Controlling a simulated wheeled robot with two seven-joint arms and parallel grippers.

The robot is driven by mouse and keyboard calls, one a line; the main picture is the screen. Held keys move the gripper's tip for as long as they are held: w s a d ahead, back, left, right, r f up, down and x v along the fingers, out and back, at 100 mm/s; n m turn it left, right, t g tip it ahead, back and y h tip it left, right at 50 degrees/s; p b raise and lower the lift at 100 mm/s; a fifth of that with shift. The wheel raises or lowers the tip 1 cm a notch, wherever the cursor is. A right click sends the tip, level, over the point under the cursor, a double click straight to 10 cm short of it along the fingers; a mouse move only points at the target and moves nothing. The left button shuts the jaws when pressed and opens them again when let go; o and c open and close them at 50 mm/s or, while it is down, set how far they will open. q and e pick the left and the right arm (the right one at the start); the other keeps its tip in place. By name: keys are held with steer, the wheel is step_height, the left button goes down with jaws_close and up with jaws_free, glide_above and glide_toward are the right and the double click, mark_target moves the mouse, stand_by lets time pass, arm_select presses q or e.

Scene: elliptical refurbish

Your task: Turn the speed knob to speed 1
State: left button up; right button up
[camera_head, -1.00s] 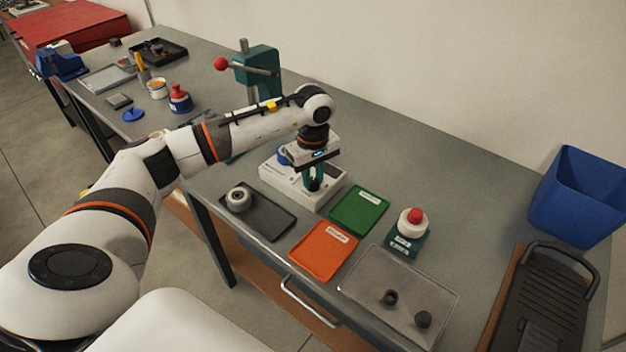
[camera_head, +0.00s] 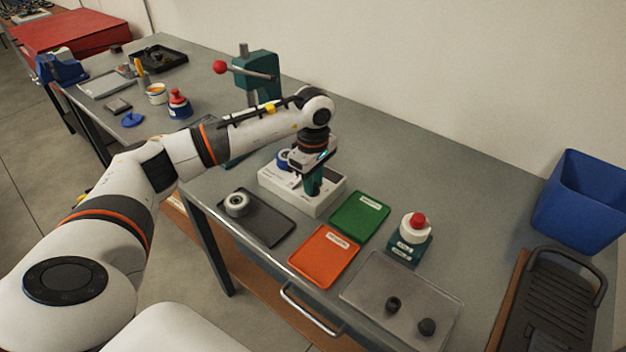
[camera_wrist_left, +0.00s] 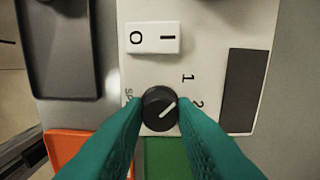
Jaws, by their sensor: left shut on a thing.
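The speed knob (camera_wrist_left: 160,109) is a round black dial with a white pointer line, on a white device (camera_head: 291,190). In the left wrist view the pointer slants up and to the right, toward the side with the printed 1 and 2. Which digit it lines up with is hard to tell. My left gripper (camera_head: 311,191) points down over the right part of the device. Its green fingers (camera_wrist_left: 159,118) are shut on the knob, one on each side. The knob is hidden behind the gripper in the head view. My right gripper is not in view.
A white rocker switch (camera_wrist_left: 153,38) marked O and I sits near the knob. A dark tray (camera_head: 268,228) with a metal ring, a green tray (camera_head: 358,222) and an orange tray (camera_head: 322,262) lie close to the device.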

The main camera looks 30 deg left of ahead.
arm_select(q)
steer(key=o, duration=1)
steer(key=shift+w+r, duration=0.1)
steer(key=shift+r, duration=0.5)
step_height(320, 180, up, 11)
steer(key=shift+f+b, duration=0.1)
steer(key=shift+b, duration=1.1)
